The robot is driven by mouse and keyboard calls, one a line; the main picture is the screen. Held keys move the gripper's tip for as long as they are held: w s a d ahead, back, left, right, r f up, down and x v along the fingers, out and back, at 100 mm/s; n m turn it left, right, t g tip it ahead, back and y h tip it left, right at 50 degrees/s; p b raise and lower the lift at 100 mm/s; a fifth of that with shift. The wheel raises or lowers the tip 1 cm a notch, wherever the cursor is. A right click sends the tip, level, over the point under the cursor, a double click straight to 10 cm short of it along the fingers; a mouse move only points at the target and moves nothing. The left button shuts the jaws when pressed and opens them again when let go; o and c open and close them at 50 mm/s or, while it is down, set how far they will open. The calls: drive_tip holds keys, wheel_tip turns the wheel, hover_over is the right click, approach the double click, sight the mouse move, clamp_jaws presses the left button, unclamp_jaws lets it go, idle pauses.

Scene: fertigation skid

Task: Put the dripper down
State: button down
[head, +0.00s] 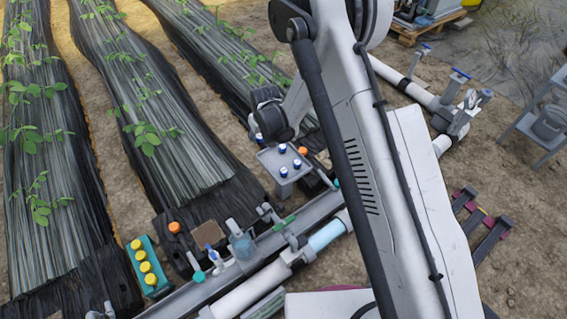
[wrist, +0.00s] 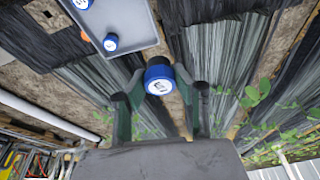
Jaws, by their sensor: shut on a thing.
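In the wrist view my gripper (wrist: 160,92) is shut on a dripper (wrist: 160,76), a small white-sided piece with a blue cap and a pale label on top. The held dripper shows beyond the edge of a grey tray (wrist: 150,42); its height above what lies below cannot be told. Two other blue-capped drippers (wrist: 110,42) show in the tray. In the head view the grey tray (head: 270,158) with blue-capped drippers (head: 297,163) stands just below the dark end of my arm. My fingers are not clear there.
A teal block with yellow-topped pieces (head: 136,262) stands at the lower left. A grey pipe rail with valves (head: 242,246) runs along the front of the tray. Black-covered plant rows (head: 150,110) lie behind. An orange cap (head: 174,227) lies on the left.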

drive_tip(key=s+a+f+n, duration=0.1)
drive_tip(key=a+f, duration=0.5)
drive_tip(key=f, duration=0.1)
drive_tip(key=b, duration=0.3)
hover_over(269, 158)
drive_tip(key=f, duration=0.5)
drive_tip(key=s+f, duration=0.1)
drive_tip(key=f, duration=0.1)
drive_tip(key=shift+d+f, duration=0.15)
drive_tip(key=shift+d, duration=0.1)
drive_tip(key=shift+w+f+b, duration=0.1)
drive_tip(key=shift+f+b, duration=1)
drive_tip(key=shift+f, duration=0.9)
drive_tip(key=shift+f, duration=0.2)
drive_tip(key=c, duration=1.4)
unclamp_jaws()
